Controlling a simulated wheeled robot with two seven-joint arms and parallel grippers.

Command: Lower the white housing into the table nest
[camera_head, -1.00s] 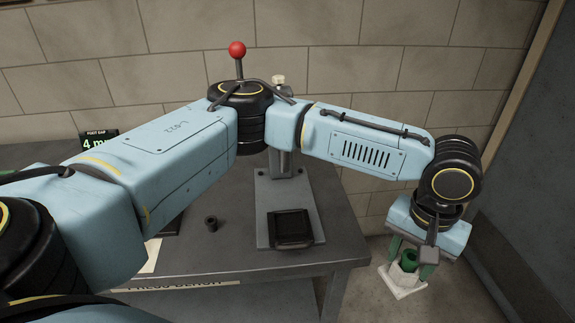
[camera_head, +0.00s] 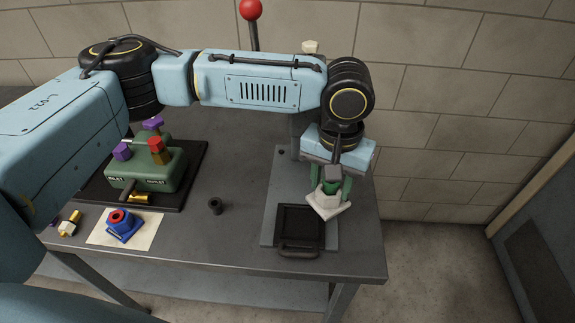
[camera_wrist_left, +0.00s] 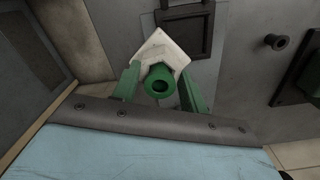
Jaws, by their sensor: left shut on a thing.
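The white housing (camera_head: 328,208) has a square base flange, and a green ring or tube shows at its top. My left gripper (camera_head: 333,190) has green fingers and is shut on the housing, holding it above the bench at the right edge of the grey plate. The nest, a black square frame with a handle-like front (camera_head: 300,228), lies on that plate, just left of the housing. In the left wrist view the housing (camera_wrist_left: 167,48) sits between the fingers (camera_wrist_left: 161,88), and the nest (camera_wrist_left: 205,32) shows beside it, partly covered. My right gripper is not in view.
A green valve block (camera_head: 150,170) with coloured caps stands on a black base at left. A blue and red part (camera_head: 122,224) sits on a pale sheet. A small dark cylinder (camera_head: 215,206) stands mid-bench. A post with a red ball (camera_head: 250,10) rises behind my arm.

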